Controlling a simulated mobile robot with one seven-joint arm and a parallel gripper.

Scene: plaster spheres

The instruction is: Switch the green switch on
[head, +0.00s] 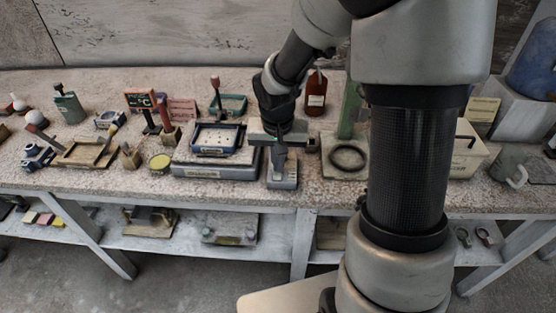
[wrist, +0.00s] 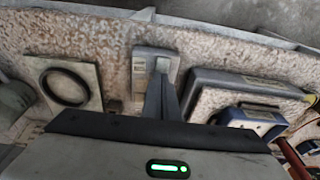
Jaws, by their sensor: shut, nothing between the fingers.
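My gripper (head: 280,158) points down over the front part of the bench, fingers together and empty. Just below its fingertips is a small grey box (head: 284,183), which looks like a switch housing. In the wrist view my fingers (wrist: 162,72) reach over this grey box (wrist: 141,78) and cover part of it. No green switch part shows clearly on it; the fingers may hide it. I cannot tell whether the fingertips touch the box.
Left of the grey box is a scale-like grey base (head: 215,171) with a blue tray (head: 216,152). Right is a plate with a black ring (head: 348,158). A green post (head: 351,105) and a red-brown bottle (head: 316,92) stand behind. Tools crowd the bench's left.

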